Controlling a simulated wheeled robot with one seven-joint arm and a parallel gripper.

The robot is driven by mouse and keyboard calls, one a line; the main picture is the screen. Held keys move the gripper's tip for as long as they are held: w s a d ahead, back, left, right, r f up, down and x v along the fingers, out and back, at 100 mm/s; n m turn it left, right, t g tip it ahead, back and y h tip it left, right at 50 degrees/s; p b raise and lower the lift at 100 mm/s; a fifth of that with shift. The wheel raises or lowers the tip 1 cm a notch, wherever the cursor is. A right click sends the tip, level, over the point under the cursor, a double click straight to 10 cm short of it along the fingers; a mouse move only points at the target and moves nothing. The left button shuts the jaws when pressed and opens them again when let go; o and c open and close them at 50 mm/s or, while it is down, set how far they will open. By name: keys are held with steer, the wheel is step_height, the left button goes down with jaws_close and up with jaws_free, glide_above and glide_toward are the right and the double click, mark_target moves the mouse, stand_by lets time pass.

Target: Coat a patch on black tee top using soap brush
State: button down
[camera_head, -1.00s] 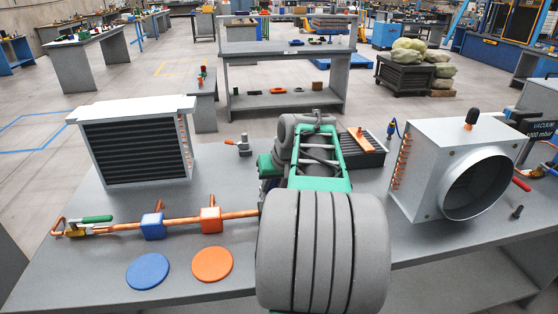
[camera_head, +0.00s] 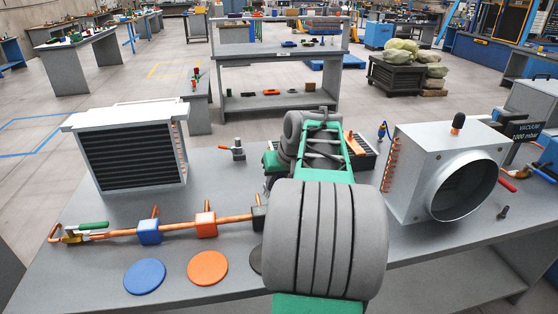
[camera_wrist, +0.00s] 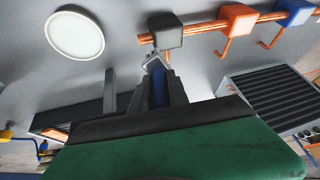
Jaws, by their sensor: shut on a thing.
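The black tee (camera_head: 259,217) sits on the copper pipe, to the right of the orange tee (camera_head: 205,224), and is partly hidden by my arm in the head view. In the wrist view the black tee (camera_wrist: 165,32) is at the top, just above my gripper (camera_wrist: 157,88). My gripper is shut on the soap brush (camera_wrist: 158,76), a blue-handled thing with a pale tip. The tip is very close to the lower side of the black tee in that picture; I cannot tell whether it touches. My fingers hide much of the brush.
The blue tee (camera_head: 149,231) is farther left on the pipe. Blue (camera_head: 144,276) and orange (camera_head: 207,268) discs lie in front. A white disc (camera_wrist: 75,35) shows in the wrist view. A finned box (camera_head: 130,150) and a ducted box (camera_head: 445,165) flank the table.

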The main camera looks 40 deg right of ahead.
steer(key=shift+r+p, duration=2)
steer(key=shift+r, duration=0.8)
